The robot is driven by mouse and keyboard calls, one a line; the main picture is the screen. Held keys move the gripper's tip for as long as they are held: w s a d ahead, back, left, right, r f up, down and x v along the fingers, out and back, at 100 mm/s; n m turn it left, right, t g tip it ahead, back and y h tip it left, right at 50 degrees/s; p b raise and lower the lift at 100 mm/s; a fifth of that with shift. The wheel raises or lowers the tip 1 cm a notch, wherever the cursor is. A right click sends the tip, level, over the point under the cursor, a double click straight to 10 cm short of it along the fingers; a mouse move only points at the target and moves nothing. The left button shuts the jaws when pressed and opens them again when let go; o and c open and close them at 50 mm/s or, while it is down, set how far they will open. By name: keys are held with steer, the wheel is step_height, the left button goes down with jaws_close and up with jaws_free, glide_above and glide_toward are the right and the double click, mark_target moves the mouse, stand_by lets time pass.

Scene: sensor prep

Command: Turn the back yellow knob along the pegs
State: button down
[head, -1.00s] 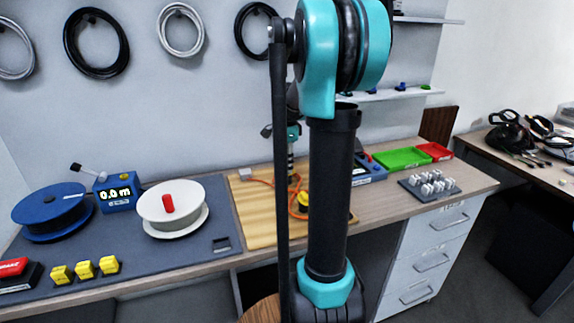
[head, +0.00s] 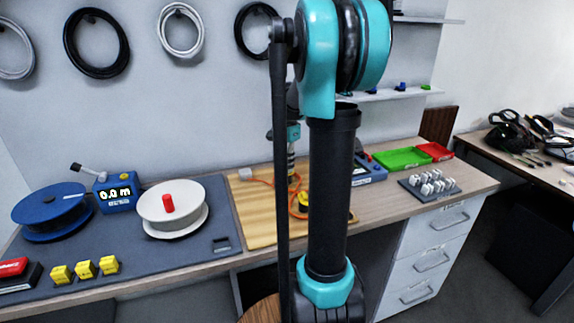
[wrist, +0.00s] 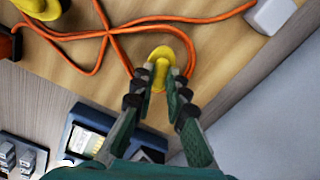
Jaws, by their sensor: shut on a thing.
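The back yellow knob (wrist: 160,67) is a round disc with a raised grip bar, on the wooden board (wrist: 215,62), in the wrist view. My gripper (wrist: 161,92) is over it, its fingers closed on either side of the bar. An orange cable (wrist: 82,36) crosses itself on the board and runs past the knob, close beside it. A second yellow knob (wrist: 42,6) is at the upper left, cut by the frame edge. In the head view a yellow knob (head: 303,199) shows partly beside my arm, which hides much of the board. The back knob is hidden there.
A white block (wrist: 272,14) sits at the board's corner. A blue device (wrist: 88,138) stands beside the board. In the head view, a white spool (head: 160,222) and a blue box reading 0.0 m (head: 118,194) stand left of it; green (head: 402,158) and red trays lie right.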

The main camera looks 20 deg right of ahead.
steer(key=n, duration=1.3)
steer(key=shift+n, duration=0.4)
stand_by(0.4)
steer(key=c, duration=1.5)
jaws_free()
steer(key=shift+c, duration=0.2)
steer(key=shift+r, duration=0.15)
step_height(320, 180, up, 12)
